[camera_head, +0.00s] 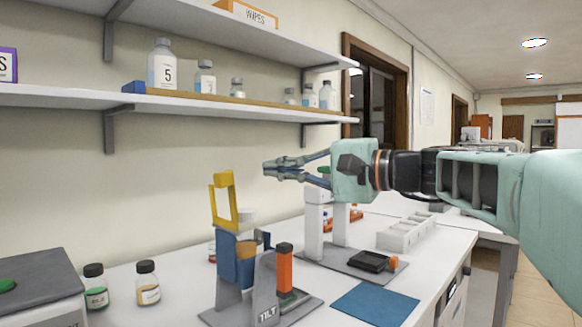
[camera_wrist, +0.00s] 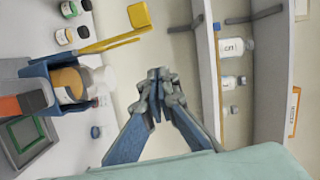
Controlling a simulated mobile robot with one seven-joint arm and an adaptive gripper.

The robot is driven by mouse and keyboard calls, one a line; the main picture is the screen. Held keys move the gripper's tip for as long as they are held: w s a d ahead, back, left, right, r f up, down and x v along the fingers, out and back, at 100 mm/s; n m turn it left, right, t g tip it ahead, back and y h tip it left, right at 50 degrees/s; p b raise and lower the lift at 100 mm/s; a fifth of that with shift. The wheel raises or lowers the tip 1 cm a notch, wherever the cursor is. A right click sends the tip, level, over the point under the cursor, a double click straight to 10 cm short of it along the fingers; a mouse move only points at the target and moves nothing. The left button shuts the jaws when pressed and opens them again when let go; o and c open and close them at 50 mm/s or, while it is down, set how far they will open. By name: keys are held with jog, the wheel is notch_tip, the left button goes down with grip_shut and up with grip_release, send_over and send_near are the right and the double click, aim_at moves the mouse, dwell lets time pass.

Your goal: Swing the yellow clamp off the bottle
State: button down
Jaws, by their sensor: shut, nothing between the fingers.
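The yellow clamp (camera_head: 224,200) stands up from the blue holder (camera_head: 236,260) on the tilt stand in the head view. In the wrist view the yellow clamp (camera_wrist: 125,33) sticks out from the blue holder (camera_wrist: 55,68), clear of the bottle's top. The bottle (camera_wrist: 80,84) sits in the holder, with a tan face and a pale, clear part. In the head view the bottle is mostly hidden. My gripper (camera_head: 267,167) is shut and empty, up and to the right of the clamp and apart from it. It also shows in the wrist view (camera_wrist: 157,78).
The stand's grey base (camera_head: 215,316) carries an orange upright (camera_head: 284,268). Two small bottles (camera_head: 95,286) (camera_head: 147,283) stand to its left. A blue mat (camera_head: 375,304) lies to the right. Wall shelves (camera_head: 60,96) with bottles run behind my gripper.

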jog(key=v, duration=0.8)
jog(key=shift+s+p, duration=0.25)
jog(key=shift+p, duration=0.15)
jog(key=shift+a+r, duration=0.1)
jog(key=shift+a, duration=0.05)
